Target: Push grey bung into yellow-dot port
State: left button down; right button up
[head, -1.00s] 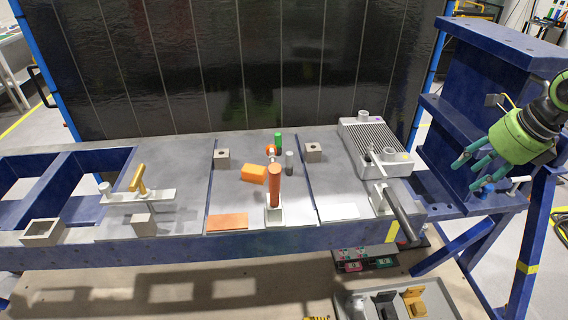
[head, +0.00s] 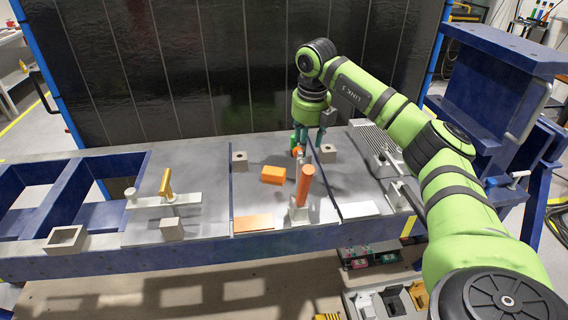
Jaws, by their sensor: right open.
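My right gripper (head: 308,146) points down over the back of the table, behind the orange upright handle. Its teal fingers are apart, and the space around them is where the small grey cylinder, likely the grey bung, stood earlier. I cannot make the bung out now; the gripper hides it. A green cylinder (head: 293,141) shows partly at the left finger. The ribbed grey housing (head: 370,138) stands at the right end of the table. My right arm covers much of it, and the yellow-dot port is hidden. My left gripper is not in view.
The orange upright handle (head: 305,185) of a clamp stands just in front of my gripper. An orange block (head: 273,175) lies to the left. Grey blocks with holes stand either side, the left one (head: 239,161) and the right one (head: 327,153). A black panel (head: 200,70) rises behind the table.

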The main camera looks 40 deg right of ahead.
aim_at(309, 154)
jog(key=f+p, duration=0.1)
jog(key=f, duration=0.2)
jog(key=f+p, duration=0.1)
jog(key=f, duration=0.1)
jog(key=shift+s+d+f+p, duration=0.15)
jog(key=shift+d+f+p, duration=0.05)
jog(key=shift+d+p, duration=0.15)
jog(key=shift+f, duration=0.3)
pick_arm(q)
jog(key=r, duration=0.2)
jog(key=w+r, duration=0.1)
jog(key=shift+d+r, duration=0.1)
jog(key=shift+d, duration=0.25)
pick_arm(e)
jog(key=shift+f, duration=0.15)
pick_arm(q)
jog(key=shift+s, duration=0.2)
pick_arm(e)
grip_shut()
